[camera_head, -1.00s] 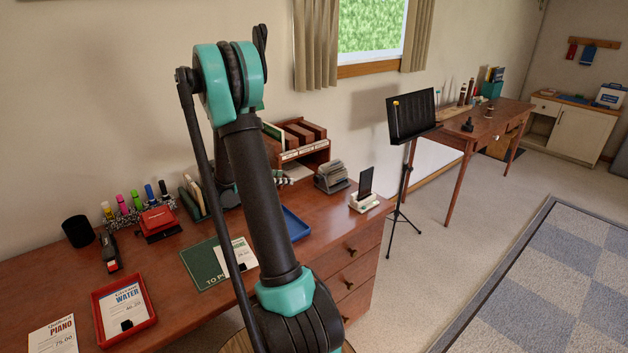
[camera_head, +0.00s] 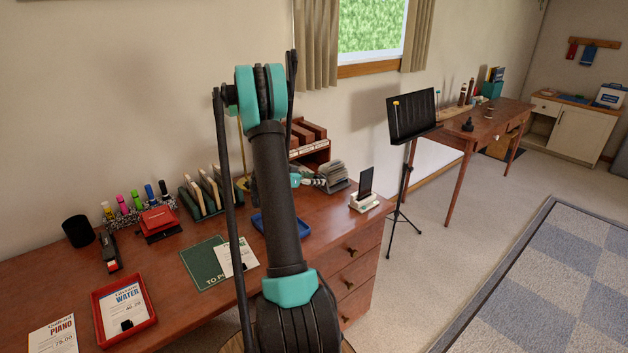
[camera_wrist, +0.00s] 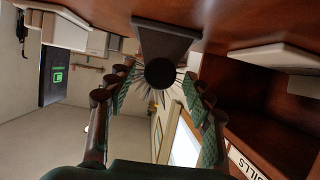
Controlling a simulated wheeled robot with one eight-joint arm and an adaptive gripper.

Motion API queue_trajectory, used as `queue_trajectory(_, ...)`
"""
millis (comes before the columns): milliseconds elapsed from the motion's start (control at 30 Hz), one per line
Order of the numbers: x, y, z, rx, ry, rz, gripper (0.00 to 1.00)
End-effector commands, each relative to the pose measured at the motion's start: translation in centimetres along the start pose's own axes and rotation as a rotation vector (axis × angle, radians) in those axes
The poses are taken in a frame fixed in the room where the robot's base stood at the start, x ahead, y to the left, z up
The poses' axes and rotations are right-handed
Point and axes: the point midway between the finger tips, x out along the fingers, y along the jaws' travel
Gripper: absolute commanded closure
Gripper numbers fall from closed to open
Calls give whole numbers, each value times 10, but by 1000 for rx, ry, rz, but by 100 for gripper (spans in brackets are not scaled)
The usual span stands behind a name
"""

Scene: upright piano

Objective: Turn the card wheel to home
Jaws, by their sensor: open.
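The card wheel (camera_head: 337,174) stands on the wooden desk, right of the letter organizer. Its grey cards fan upward. In the wrist view the card wheel's round dark knob (camera_wrist: 160,73) faces me, with thin card edges (camera_wrist: 160,95) radiating behind it and its grey stand (camera_wrist: 166,40) beyond. My gripper (camera_head: 318,181) is at the left side of the card wheel. In the wrist view my gripper (camera_wrist: 161,92) is open, its green-padded fingers on either side of the knob. I cannot tell whether either finger touches it.
The wooden organizer (camera_head: 312,152) stands close beside my gripper; its "BILLS" label (camera_wrist: 243,161) shows in the wrist view. A phone on a white stand (camera_head: 364,200) is right of the wheel. A blue tray (camera_head: 283,224) lies in front. A music stand (camera_head: 411,118) stands beyond the desk.

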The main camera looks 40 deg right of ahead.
Motion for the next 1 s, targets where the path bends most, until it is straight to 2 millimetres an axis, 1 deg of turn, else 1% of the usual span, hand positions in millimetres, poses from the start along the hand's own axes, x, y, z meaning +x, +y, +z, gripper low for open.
queue_trajectory(100,3,0,0,0,0,1,48)
queue_trajectory(300,3,0,0,0,0,0,48)
queue_trajectory(367,3,0,0,0,0,0,54)
queue_trajectory(700,2,0,0,0,0,0,97)
queue_trajectory(1000,2,0,0,-33,0,13,97)
